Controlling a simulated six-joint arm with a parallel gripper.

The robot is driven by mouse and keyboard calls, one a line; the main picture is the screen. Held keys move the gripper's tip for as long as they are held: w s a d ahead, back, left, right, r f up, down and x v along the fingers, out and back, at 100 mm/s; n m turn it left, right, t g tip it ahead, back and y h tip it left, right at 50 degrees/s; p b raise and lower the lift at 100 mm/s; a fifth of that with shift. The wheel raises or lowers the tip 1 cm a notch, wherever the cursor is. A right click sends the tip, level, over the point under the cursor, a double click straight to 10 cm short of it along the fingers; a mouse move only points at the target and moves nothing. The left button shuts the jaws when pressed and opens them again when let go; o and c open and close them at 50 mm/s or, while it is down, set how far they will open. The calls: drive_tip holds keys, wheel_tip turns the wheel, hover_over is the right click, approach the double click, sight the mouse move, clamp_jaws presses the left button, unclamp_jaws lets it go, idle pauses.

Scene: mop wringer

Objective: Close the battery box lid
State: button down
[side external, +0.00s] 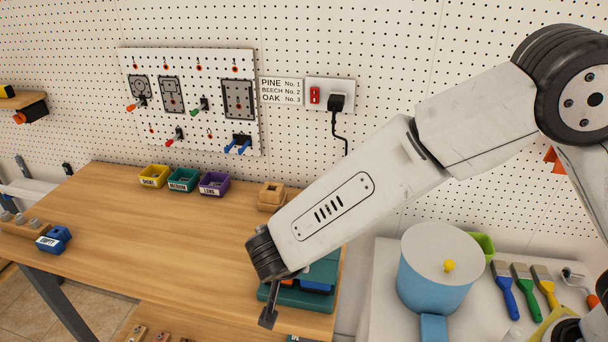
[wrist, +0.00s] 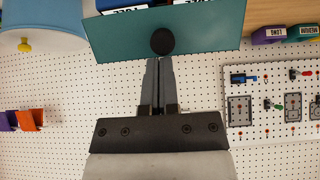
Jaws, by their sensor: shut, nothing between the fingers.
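The teal battery box (side external: 290,297) stands at the front right of the wooden table in the side view, partly hidden behind my wrist. Blue and orange contents show inside it. Its teal lid (side external: 325,267) is raised, mostly covered by my arm. In the wrist view the lid (wrist: 205,32) is a flat teal panel with a round black knob (wrist: 162,41). My gripper (wrist: 158,62) is shut and empty, its fingertips just at the knob in that picture; I cannot tell whether they touch. In the side view my gripper (side external: 268,322) points down in front of the box.
Yellow, teal and purple bins (side external: 183,180) and a tan wooden block (side external: 271,195) line the table's back. A blue pot (side external: 432,285) and several brushes (side external: 523,285) are at right. A pegboard wall (side external: 400,45) stands behind. The table's middle (side external: 160,240) is clear.

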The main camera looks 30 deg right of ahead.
drive_tip(key=s+a+f, duration=0.1)
drive_tip(key=f, duration=0.1)
drive_tip(key=s+a+f, duration=0.1)
drive_tip(key=f, duration=0.1)
drive_tip(key=s+a+f, duration=0.1)
drive_tip(key=f, duration=0.1)
drive_tip(key=shift+s+a, duration=0.1)
drive_tip(key=shift+a, duration=0.05)
drive_tip(key=shift+r, duration=0.2)
drive_tip(key=shift+r, duration=0.55)
drive_tip(key=shift+r, duration=0.1)
drive_tip(key=s+a, duration=0.6)
drive_tip(key=shift+s+a+r, duration=0.25)
drive_tip(key=shift+s+a, duration=0.1)
idle(0.6)
